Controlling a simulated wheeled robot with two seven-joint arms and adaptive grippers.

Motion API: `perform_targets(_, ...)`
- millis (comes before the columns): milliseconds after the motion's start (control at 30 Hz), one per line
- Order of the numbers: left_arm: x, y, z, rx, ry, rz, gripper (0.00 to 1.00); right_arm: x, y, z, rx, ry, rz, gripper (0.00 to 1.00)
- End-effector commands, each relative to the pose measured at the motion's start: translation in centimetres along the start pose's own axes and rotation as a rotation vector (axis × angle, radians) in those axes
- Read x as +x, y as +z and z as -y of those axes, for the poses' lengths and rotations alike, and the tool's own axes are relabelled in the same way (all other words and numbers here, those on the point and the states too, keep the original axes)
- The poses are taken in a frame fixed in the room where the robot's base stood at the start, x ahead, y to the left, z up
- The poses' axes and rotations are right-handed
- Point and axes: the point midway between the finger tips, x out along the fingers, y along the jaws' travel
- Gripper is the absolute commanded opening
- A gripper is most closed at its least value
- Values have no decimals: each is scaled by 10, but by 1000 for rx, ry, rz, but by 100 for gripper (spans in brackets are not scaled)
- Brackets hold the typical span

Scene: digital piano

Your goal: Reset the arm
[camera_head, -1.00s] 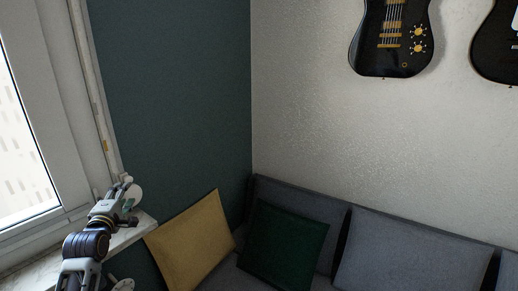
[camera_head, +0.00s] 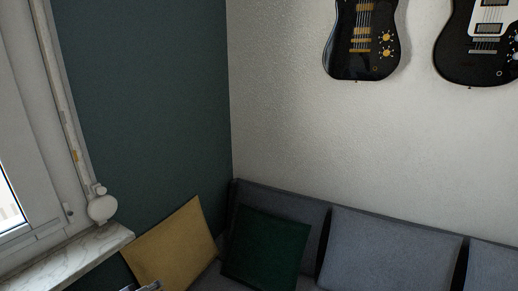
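Only a small grey and dark piece, likely of my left arm, shows at the bottom edge on the left, in front of the yellow cushion's lower corner. It is too cut off to tell which part it is. No gripper fingers can be made out. My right arm and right gripper are out of the picture.
A window with a marble sill (camera_head: 75,258) stands at left. A grey sofa (camera_head: 395,245) with a yellow cushion (camera_head: 172,243) and a dark green cushion (camera_head: 265,245) fills the bottom. Two black guitars (camera_head: 362,40) (camera_head: 485,45) hang on the white wall. No piano shows.

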Motion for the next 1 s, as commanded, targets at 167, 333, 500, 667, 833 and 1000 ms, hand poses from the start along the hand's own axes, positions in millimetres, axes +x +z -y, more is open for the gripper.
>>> perform_targets(167,-15,60,1,210,-35,142,47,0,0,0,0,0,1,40)
perform_targets(333,-34,110,4,403,-44,272,47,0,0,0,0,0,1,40)
perform_targets(500,-49,141,6,528,-39,359,47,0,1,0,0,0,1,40)
perform_targets(667,-61,161,7,613,-29,419,47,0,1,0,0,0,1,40)
perform_targets(833,-72,178,9,686,-18,472,47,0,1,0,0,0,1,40)
perform_targets(1000,-79,192,11,744,-7,515,47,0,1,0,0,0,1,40)
